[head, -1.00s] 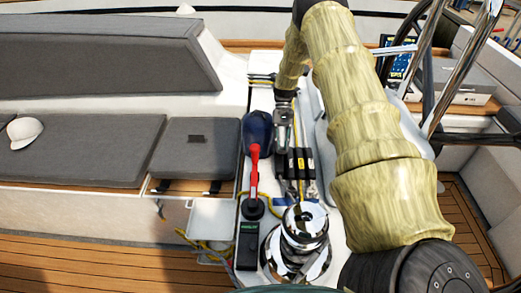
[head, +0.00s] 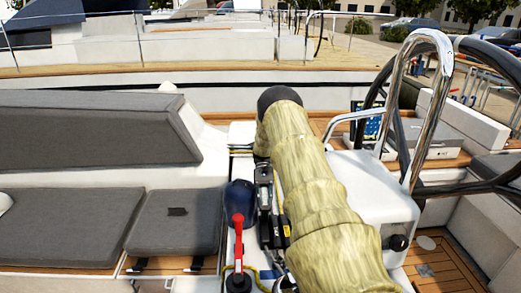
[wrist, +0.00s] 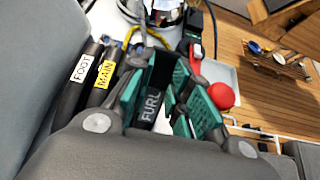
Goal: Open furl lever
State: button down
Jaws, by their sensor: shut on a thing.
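The furl lever (wrist: 150,106) is black with a white "FURL" label. In the wrist view it sits between the green-padded fingers of my gripper (wrist: 165,100), which is shut on it. The yellow-labelled "MAIN" lever (wrist: 104,75) and the white-labelled "FOOT" lever (wrist: 78,72) stand side by side just left of the fingers. In the head view the lever bank (head: 282,228) is partly covered by my arm. My gripper is hard to make out there, and the furl lever's angle cannot be told.
A winch handle with a red grip (head: 238,238) stands close left of the levers; its red knob (wrist: 222,96) is beside the right finger. A chrome winch (wrist: 165,12) is beyond the levers. Grey cushions (head: 70,228) lie left; a steel rail (head: 425,100) and wheel stand right.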

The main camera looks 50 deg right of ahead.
jog(key=shift+d, duration=0.1)
jog(key=c, duration=1.6)
grip_release()
jog(key=shift+f, duration=0.15)
jog(key=shift+w+d, duration=0.1)
jog(key=v, duration=0.7)
jog(key=shift+w+d, duration=0.15)
jog(key=shift+d, duration=0.15)
jog(key=shift+c, duration=0.2)
